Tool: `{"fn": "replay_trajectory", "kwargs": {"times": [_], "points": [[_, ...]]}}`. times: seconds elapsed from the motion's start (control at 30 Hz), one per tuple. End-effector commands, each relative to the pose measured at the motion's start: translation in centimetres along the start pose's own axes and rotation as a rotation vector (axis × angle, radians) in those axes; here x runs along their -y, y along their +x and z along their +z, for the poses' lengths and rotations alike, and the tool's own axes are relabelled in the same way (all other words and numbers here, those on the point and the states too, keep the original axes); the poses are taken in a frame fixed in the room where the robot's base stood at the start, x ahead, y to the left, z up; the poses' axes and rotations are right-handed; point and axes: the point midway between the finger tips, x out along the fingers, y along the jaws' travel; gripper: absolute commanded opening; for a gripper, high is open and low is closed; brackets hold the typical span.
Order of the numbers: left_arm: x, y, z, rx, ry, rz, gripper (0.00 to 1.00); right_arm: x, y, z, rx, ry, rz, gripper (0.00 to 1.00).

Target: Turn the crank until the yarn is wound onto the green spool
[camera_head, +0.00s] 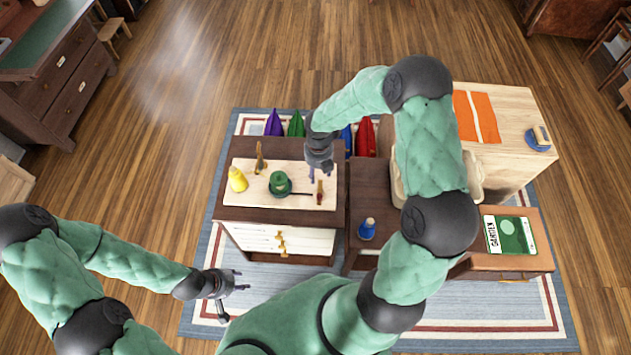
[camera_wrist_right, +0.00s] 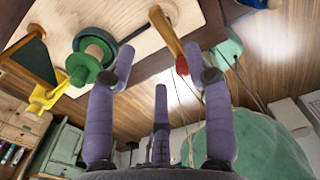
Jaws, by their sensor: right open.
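The green spool (camera_head: 279,182) stands on a pale wooden board on the cabinet top; it also shows in the right wrist view (camera_wrist_right: 93,50). A dark crank arm (camera_head: 300,194) runs right from its base to an upright wooden handle with a red part (camera_head: 319,192). A yellow cone-shaped object (camera_head: 237,179), perhaps the yarn, stands left of the spool. My right gripper (camera_head: 316,173) is open above the handle. In the right wrist view, the handle (camera_wrist_right: 168,36) shows between the fingers, nearer the right one. My left gripper (camera_head: 243,280) is open and empty, in front of the cabinet.
A wooden upright piece (camera_head: 260,158) stands behind the spool on the board (camera_head: 300,172). A blue bottle-like object (camera_head: 367,229) stands on the lower dark surface to the right. Purple, green, blue and red pointed objects (camera_head: 273,124) line the back. My right arm hides part of the right side.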

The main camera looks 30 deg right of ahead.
Motion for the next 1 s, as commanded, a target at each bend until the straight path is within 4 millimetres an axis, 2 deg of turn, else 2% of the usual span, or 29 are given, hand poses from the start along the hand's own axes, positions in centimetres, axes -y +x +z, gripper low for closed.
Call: {"fn": "replay_trajectory", "kwargs": {"times": [0.3,0.5,0.7,0.97,1.0], "points": [[0.5,1.5,0.0,0.001,0.000,0.000,0.40,0.0,5.8,-0.1,-0.003,0.002,0.000,0.52],[0.7,2.1,0.0,0.001,0.000,0.000,0.40,-0.1,8.4,0.0,-0.001,0.003,0.001,0.52],[0.8,2.3,0.0,0.001,0.000,0.000,0.40,0.0,9.6,-0.1,-0.001,0.003,0.001,0.52],[0.8,2.2,-0.1,0.001,0.000,0.000,0.40,0.0,9.7,0.0,0.000,0.004,0.001,0.52],[0.8,2.2,-0.1,0.001,0.000,0.000,0.40,-0.1,9.6,0.0,0.000,0.004,0.002,0.49]]}}
